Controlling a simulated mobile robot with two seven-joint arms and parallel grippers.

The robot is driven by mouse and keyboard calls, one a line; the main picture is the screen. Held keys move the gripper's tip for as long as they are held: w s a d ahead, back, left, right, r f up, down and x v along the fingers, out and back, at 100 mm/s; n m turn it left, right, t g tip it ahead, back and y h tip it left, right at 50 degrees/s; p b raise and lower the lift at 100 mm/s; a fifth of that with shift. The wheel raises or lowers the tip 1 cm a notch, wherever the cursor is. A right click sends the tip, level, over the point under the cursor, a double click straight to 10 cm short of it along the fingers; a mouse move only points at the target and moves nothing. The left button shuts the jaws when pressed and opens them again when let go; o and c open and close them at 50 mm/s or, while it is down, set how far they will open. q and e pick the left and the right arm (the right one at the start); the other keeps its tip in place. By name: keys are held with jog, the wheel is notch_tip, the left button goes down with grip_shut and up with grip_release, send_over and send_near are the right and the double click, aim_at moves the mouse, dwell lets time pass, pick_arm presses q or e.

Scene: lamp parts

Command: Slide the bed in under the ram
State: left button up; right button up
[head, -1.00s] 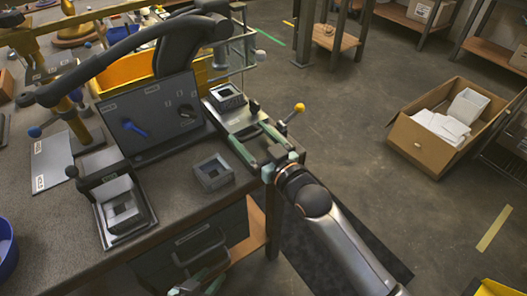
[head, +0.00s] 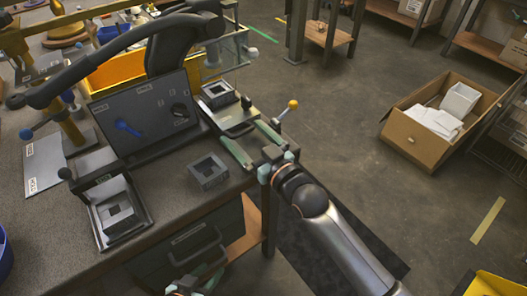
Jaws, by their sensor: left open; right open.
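A flat bed plate (head: 230,116) at the bench's right edge carries a dark square block (head: 217,94) and a black knob (head: 246,102). Which part is the ram I cannot tell. My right gripper (head: 241,133) is open, its two green fingers spread just in front of the bed's near end; nothing shows between them. My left gripper (head: 197,281) is low at the bottom edge, in front of the drawers, open and partly cut off.
A loose grey square block (head: 208,171) sits between the tray and my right gripper. A carton (head: 415,141) stands on the floor at right.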

pick_arm(q)
jog(key=shift+s+a+f+p, duration=0.2)
jog(key=shift+s+a+p, duration=0.15)
jog(key=shift+s, duration=0.2)
pick_arm(e)
jog(key=v, duration=1)
pick_arm(q)
jog(key=shift+w+r, duration=0.2)
jog(key=shift+r, duration=0.05)
pick_arm(e)
jog(key=shift+s, duration=0.1)
pick_arm(q)
jog(key=shift+d, duration=0.1)
